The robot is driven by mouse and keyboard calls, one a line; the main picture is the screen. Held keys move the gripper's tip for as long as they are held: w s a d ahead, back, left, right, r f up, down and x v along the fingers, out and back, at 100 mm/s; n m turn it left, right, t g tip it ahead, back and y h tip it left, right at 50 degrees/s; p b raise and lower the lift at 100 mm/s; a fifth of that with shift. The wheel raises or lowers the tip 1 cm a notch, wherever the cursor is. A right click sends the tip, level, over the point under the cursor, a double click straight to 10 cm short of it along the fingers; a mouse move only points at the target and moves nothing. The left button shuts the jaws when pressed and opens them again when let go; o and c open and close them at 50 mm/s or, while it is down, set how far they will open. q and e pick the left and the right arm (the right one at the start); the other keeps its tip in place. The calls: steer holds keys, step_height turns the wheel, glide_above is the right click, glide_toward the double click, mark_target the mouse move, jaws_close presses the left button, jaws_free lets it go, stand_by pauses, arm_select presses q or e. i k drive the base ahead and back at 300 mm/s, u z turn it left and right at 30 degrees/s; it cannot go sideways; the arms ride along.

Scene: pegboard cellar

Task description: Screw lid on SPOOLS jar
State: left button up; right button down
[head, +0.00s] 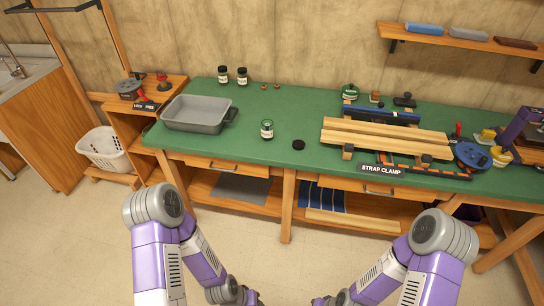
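A small glass jar (267,130) with a pale label stands upright near the middle of the green bench. Its label is too small to read, and its top looks uncovered. A black round lid (298,144) lies flat on the bench to its right, apart from it. Two similar jars with black lids, one on the left (222,75) and one on the right (242,76), stand at the back; their labels are unreadable. My two arms come in at the bottom, in front of the bench, and their grippers are outside the picture.
A grey tray (197,128) sits left of the jar. Wooden boards (385,140) lie over blue clamps on the right, behind a STRAP CLAMP sign (382,169). A green-topped jar (350,92) stands behind them. The green bench top (265,108) is clear around the jar and lid.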

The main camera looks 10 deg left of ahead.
mark_target(267, 126)
steer(key=u, duration=0.45)
steer(key=k, duration=0.95)
steer(key=u, duration=0.6)
steer(key=i, duration=1.1)
steer(key=z, duration=0.8)
steer(key=i, duration=1.05)
steer(key=z, duration=1.15)
